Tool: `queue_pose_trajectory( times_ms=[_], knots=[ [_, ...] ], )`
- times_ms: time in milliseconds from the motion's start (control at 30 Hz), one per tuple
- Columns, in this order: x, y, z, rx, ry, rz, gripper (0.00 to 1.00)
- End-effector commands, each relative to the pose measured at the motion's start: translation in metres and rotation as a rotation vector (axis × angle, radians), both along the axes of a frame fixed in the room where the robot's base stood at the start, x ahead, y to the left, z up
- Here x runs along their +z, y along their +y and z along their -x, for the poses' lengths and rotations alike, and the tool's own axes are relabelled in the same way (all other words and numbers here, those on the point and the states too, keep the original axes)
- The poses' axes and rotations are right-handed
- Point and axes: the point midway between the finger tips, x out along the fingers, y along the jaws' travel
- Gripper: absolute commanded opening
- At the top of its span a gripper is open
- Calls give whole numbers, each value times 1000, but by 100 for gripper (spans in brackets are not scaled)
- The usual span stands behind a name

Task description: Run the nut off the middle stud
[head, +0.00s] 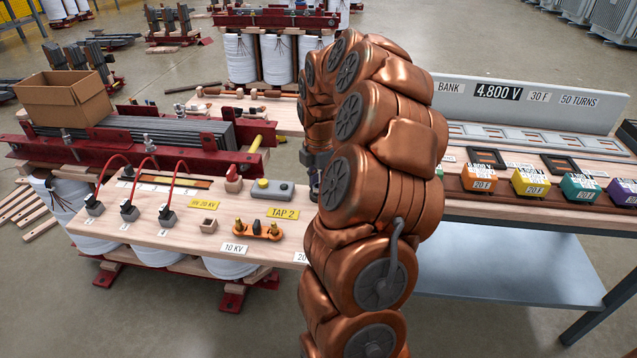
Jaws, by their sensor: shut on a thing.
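An orange terminal block (248,231) with brass studs sits on the wooden board, between the TAP 2 label (283,213) and the 10 KV label (234,248). Its middle stud (257,228) stands between two others; the nut on it is too small to make out. My gripper (315,189) shows only as a dark piece at the left edge of my copper arm, pointing down to the right of the block. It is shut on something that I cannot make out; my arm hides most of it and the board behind.
A red knob (233,180) stands behind. At right, a bench holds coloured blocks (530,181).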

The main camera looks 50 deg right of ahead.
Motion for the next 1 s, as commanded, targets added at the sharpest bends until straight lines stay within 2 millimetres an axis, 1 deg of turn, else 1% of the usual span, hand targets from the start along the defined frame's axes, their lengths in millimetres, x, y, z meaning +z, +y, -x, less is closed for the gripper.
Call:
queue_pose_trajectory(
  times_ms=[67,100,300,367,633,767,867,1000],
  knots=[
    [0,0,0,0,0,0,0],
    [0,0,0,0,0,0,33],
    [0,0,0,0,1,0,54],
    [0,0,0,0,1,0,60],
    [0,0,0,0,1,0,60],
    [6,0,0,0,0,0,60],
    [17,0,0,1,2,0,60],
    [43,0,-1,1,-3,3,60]
  ],
)
